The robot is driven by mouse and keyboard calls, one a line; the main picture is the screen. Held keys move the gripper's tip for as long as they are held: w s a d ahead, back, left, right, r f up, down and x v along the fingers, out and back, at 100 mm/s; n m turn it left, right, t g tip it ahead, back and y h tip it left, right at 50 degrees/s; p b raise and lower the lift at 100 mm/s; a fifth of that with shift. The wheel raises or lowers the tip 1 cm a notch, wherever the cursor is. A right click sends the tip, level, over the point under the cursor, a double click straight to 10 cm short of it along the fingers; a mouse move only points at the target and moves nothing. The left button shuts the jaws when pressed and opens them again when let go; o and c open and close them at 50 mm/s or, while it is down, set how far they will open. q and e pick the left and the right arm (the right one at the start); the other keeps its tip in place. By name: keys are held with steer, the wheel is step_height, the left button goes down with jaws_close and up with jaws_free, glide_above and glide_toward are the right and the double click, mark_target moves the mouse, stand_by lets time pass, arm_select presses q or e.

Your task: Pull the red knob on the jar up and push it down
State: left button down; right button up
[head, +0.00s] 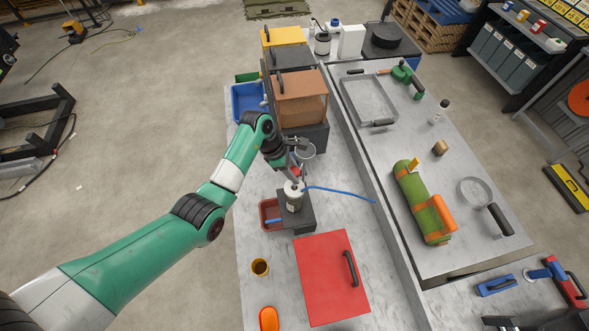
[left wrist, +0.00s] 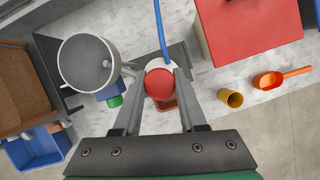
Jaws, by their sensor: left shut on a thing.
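The jar (head: 294,198) is a small white container standing upright on a dark block (head: 301,219) near the middle of the long table. A blue hose (head: 340,191) runs from it to the right. My left gripper (head: 296,178) reaches down over the jar from above. In the left wrist view, the round red knob (left wrist: 159,84) sits between the two fingers of my left gripper (left wrist: 161,74), which is shut on it. The white jar top (left wrist: 159,65) shows just beyond the knob; the fingers hide its sides. My right gripper is not in view.
A grey metal cup (head: 305,151) stands close behind the jar. A reddish bin (head: 264,222) is left of the block. A green roll (head: 420,208) lies on the right-hand table.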

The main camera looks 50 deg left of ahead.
arm_select(q)
steer(key=shift+w+r, duration=0.1)
steer(key=shift+r, duration=0.1)
steer(key=c, duration=0.9)
jaws_free()
steer(key=o, duration=0.4)
steer(key=shift+o, duration=0.2)
steer(key=p+v, duration=0.2)
steer(key=v, duration=0.9)
steer(key=shift+r, duration=0.25)
steer(key=shift+a, duration=0.1)
